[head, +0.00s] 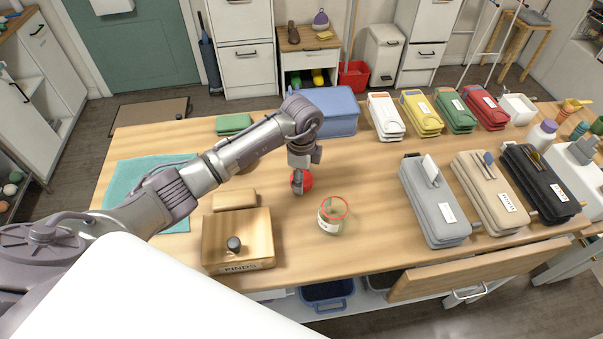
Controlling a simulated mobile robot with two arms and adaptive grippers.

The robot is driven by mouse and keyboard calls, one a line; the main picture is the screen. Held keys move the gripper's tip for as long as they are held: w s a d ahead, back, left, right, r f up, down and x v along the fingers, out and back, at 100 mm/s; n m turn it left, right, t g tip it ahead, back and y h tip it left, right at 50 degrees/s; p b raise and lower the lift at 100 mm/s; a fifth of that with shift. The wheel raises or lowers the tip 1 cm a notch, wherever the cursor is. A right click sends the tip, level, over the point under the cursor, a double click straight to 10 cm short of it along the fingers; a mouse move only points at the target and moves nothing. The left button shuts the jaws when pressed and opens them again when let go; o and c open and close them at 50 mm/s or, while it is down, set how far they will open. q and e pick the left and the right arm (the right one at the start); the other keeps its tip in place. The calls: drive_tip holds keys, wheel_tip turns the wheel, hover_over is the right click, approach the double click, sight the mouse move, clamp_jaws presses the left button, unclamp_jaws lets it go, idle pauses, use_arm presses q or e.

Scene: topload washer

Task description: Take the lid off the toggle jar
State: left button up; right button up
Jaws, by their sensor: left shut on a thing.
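The toggle jar (329,222) is a small clear jar with a red ring around its top and a pale label on its side. It stands upright on the wooden table. My left gripper (298,186) points down just behind and to the left of the jar, apart from it. It is shut on a round red thing (307,181), which looks like the jar's lid. The fingers hide part of this red piece. I cannot tell whether it touches the table. My right gripper is out of view.
A wooden box (237,222) with a dark knob stands left of the jar. Grey (428,190), beige (480,180) and black (535,170) cases stand to the right. A blue bin (335,100) is behind the gripper.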

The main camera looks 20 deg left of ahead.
use_arm(q)
drive_tip(key=shift+f, duration=0.1)
drive_tip(key=o, duration=1.3)
